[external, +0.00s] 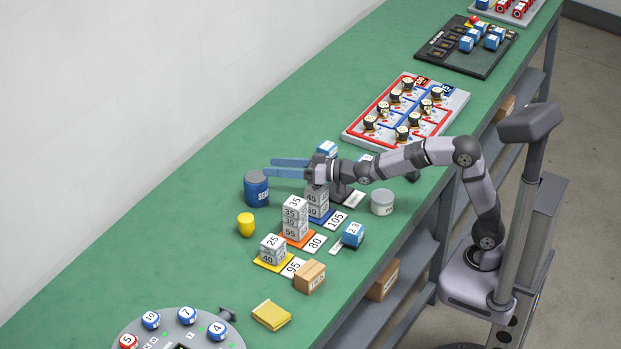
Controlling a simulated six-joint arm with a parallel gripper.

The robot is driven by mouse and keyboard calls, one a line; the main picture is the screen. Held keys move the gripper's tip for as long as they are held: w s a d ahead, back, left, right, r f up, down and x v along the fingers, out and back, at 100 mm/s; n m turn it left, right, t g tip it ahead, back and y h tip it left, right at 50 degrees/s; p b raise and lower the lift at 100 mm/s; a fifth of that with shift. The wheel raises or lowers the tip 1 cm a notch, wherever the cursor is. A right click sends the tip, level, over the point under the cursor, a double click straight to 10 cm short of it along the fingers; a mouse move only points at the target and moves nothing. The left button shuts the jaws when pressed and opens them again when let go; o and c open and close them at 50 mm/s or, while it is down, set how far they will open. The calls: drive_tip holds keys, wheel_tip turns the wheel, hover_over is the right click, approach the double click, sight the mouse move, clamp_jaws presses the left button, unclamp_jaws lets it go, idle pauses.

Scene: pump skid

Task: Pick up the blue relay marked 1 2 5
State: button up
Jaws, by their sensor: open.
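No marking that I can read as 1 2 5 shows. A blue block (353,235) with a white top, its marking looking like 2 3, sits on the green bench near the front edge. Another blue block with a white top (327,149) stands just behind my gripper, its marking too small to read. Several small blue blocks (467,43) sit in and beside the dark tray (478,69) at the far end, also unreadable. My gripper (267,168) is open and empty, its blue fingers pointing left above the bench, near the blue SEAL can.
Stacks of grey numbered blocks (295,218) stand on coloured pads below my gripper. The blue can (257,190), a yellow cup (246,224), a grey tin (382,202) and a cardboard box (310,277) are close by. The bench's left side is clear.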

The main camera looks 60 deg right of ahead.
drive_tip(key=d+f+h+p, duration=0.2)
drive_tip(key=d+h+p, duration=0.1)
drive_tip(key=d+p, duration=0.8)
drive_tip(key=g+h+p, duration=0.2)
drive_tip(key=h+p, duration=0.2)
drive_tip(key=p, duration=0.4)
approach(328, 146)
drive_tip(key=shift+m, duration=0.4)
drive_tip(key=w, duration=0.4)
drive_tip(key=shift+a+r, duration=0.3)
drive_tip(key=shift+s+d+f, duration=0.15)
drive_tip(key=shift+s+d, duration=0.1)
drive_tip(key=shift+d, duration=0.05)
drive_tip(key=shift+s+f+g, duration=0.25)
drive_tip(key=shift+f+g, duration=0.15)
drive_tip(key=shift+p+x, duration=1.1)
drive_tip(key=shift+x, duration=2.65)
drive_tip(key=shift+d, duration=0.1)
drive_tip(key=c, duration=1.2)
